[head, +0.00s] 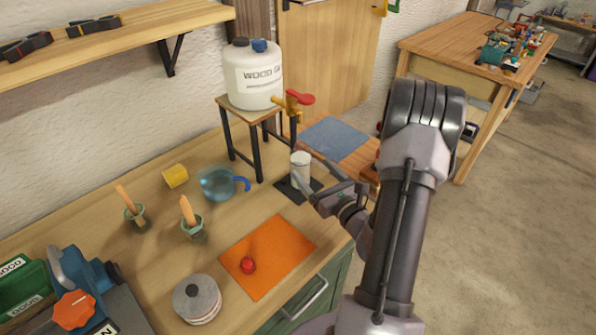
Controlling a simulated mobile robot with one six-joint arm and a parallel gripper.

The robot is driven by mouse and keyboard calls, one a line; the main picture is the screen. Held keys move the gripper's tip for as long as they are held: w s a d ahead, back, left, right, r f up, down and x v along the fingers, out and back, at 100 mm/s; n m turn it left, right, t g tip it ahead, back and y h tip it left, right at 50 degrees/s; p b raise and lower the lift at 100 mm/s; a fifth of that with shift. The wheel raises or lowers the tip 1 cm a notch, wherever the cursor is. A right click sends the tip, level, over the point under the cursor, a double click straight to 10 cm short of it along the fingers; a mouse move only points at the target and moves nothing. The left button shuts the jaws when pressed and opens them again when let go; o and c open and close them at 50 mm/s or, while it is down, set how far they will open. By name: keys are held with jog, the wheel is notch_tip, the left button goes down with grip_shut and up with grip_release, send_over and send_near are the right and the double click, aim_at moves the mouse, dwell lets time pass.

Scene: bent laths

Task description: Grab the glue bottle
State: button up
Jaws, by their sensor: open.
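A small white cylindrical bottle (300,168), which looks like the glue bottle, stands upright on a dark square pad (287,190) on the workbench. It is below and in front of the tap of a big white jug (253,88) labelled "WOOD G…". My gripper (299,166) is open at the bottle, coming from the right, with one finger on the far side and one on the near side. The fingers partly cover the bottle's lower right side. I cannot tell whether they touch it. A small red cap-like piece (248,265) lies on an orange mat (285,240).
The jug stands on a small wooden stand (235,110) with dark legs; its yellow tap (290,104) has a red handle. A blue-handled clear jug (215,184), yellow cup (175,176), two brush pots (193,227) and a grey round tin (197,299) stand left.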

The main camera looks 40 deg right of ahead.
aim_at(306, 164)
jog(key=w, duration=0.2)
jog(key=w+b, duration=0.1)
jog(key=w, duration=0.1)
jog(key=w+d, duration=0.1)
jog(key=w, duration=0.2)
jog(key=shift+w+f, duration=0.1)
jog(key=shift+f, duration=0.1)
grip_shut()
jog(key=shift+r, duration=0.15)
